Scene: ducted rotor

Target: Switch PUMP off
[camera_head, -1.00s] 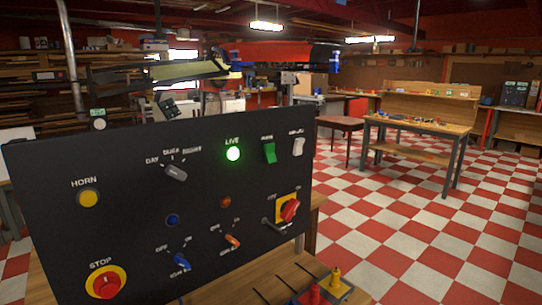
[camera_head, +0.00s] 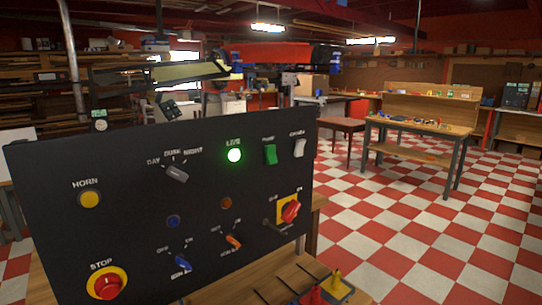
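A black upright control panel (camera_head: 125,225) fills the left and middle of the head view. Neither of my grippers is in view.
Red and yellow pieces (camera_head: 337,280) stand on the wooden table below.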

